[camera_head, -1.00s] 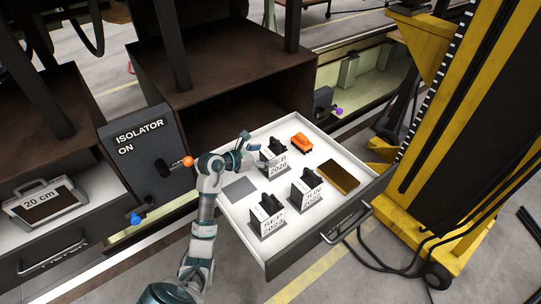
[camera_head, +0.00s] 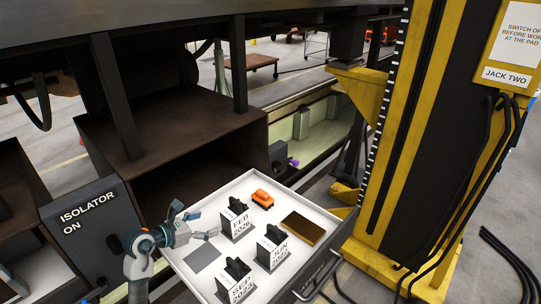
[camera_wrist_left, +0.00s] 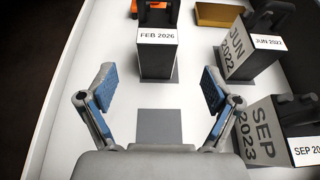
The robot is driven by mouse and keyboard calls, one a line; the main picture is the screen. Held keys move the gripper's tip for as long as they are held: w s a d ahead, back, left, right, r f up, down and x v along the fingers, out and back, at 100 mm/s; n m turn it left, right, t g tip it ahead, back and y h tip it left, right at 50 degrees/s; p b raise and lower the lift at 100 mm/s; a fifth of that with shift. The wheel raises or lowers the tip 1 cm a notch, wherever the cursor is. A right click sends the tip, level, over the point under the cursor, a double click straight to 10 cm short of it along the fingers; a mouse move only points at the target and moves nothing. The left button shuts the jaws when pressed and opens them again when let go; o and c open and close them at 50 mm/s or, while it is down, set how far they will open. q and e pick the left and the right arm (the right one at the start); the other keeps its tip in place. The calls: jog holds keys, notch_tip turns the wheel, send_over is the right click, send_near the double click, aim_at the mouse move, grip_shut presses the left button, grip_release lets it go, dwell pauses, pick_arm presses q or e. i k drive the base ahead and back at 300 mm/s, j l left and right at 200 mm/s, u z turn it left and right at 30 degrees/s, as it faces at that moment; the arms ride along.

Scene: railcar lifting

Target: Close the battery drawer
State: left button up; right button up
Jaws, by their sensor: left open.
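The white battery drawer (camera_head: 191,283) is pulled out from under the dark cabinet. It holds a battery labelled FEB 2026 (camera_head: 238,224), one labelled JUN 2022 (camera_head: 271,252) and one labelled SEP 2023 (camera_head: 235,287). The drawer's dark front with its handle (camera_head: 318,279) faces right. My left gripper (camera_head: 204,224) is open and empty over the drawer, left of the FEB 2026 battery. In the left wrist view its fingers (camera_wrist_left: 158,92) are spread over a bare grey square (camera_wrist_left: 160,127), with the FEB 2026 battery (camera_wrist_left: 157,52) beyond them. My right gripper is not in view.
An orange item (camera_head: 263,199) and a brown-gold block (camera_head: 303,229) also lie in the drawer. The isolator box (camera_head: 95,235) stands left of my arm. The yellow jack (camera_head: 385,215) and its black cables stand close to the drawer's right side.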

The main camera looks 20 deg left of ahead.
aim_at(316, 236)
jog(key=k, duration=1)
